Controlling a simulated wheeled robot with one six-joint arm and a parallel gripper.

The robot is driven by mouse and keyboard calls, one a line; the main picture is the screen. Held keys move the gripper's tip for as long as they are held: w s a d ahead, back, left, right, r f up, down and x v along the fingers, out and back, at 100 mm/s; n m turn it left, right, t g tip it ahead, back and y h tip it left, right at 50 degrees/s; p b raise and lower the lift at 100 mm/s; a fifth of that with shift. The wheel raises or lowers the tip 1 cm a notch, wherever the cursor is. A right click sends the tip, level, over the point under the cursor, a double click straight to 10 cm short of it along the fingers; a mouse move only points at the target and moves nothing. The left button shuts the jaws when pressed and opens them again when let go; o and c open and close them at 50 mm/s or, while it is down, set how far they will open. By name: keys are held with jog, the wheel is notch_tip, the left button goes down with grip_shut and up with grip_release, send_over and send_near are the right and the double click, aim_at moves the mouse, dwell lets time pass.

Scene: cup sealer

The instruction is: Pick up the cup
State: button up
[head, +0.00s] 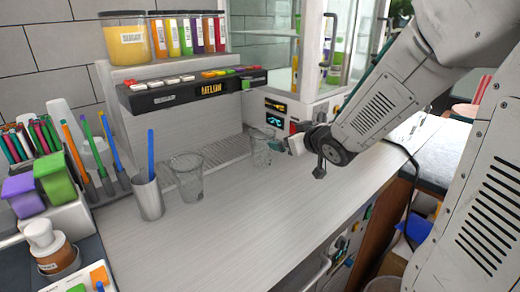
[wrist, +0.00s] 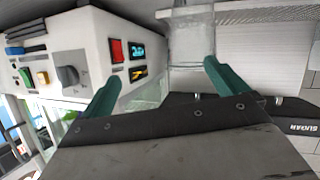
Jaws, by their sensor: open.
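A clear empty cup (head: 260,148) stands upright on the counter by the sealing machine. A second clear cup (head: 186,176) stands upright to its left, beside a metal holder with a blue straw. My gripper (head: 280,146) is just right of the nearer cup, low over the counter. In the wrist view its two teal fingers (wrist: 160,84) are spread apart. A see-through shape, seemingly the cup (wrist: 190,50), shows ahead, nearer the right finger. I cannot tell whether a finger touches it.
The white sealing machine (head: 300,110) with a red switch stands close behind my gripper. A bottle rack (head: 190,88) with a drip grate is behind the cups. Straw holders and boxes (head: 50,180) crowd the left. The front of the counter (head: 240,225) is clear.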

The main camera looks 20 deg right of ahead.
aim_at(253, 129)
jog(key=t+y, duration=0.1)
jog(key=y, duration=0.1)
jog(key=w+a+n+t+y, duration=0.1)
jog(key=y, duration=0.1)
jog(key=a+f+n+t+y, duration=0.1)
jog(key=y, duration=0.1)
jog(key=shift+w+a+y, duration=0.2)
jog(key=shift+a+y, duration=0.05)
jog(key=shift+y, duration=0.05)
jog(key=x, duration=0.7)
jog(key=shift+w+a+r, duration=0.1)
jog(key=shift+w+a, duration=0.15)
jog(key=shift+w, duration=0.05)
jog(key=c, duration=1.3)
